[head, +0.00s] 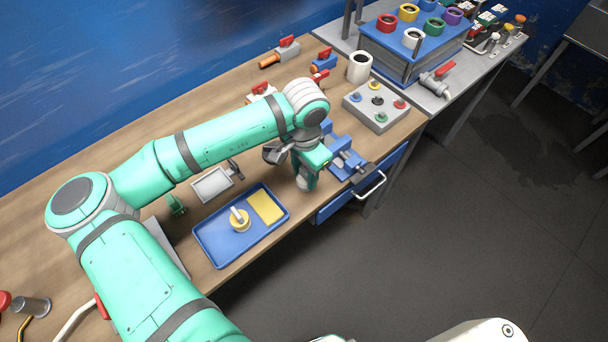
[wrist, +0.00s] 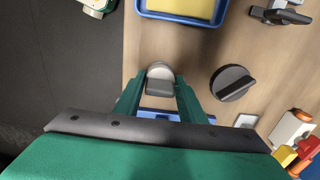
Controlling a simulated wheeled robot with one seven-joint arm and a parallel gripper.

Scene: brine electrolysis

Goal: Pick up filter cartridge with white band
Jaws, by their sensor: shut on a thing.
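My gripper (head: 305,176) is near the front edge of the wooden bench, between the blue tray and the blue vise. In the wrist view my gripper (wrist: 160,92) is shut on a small grey piece with a pale rounded end, which I take to be the filter cartridge with white band (wrist: 160,72). A pale bit of the cartridge (head: 303,185) shows below the fingers in the head view. The fingers hide much of it, and no clear band can be made out. I cannot tell whether it touches the bench.
A blue tray (head: 209,250) with a yellow pad and a yellow round piece lies left of my gripper. A blue vise (head: 345,158) is close on the right. A dark round knob-like thing (wrist: 232,83) stands beside the gripper. A grey button box (head: 377,105) is farther back.

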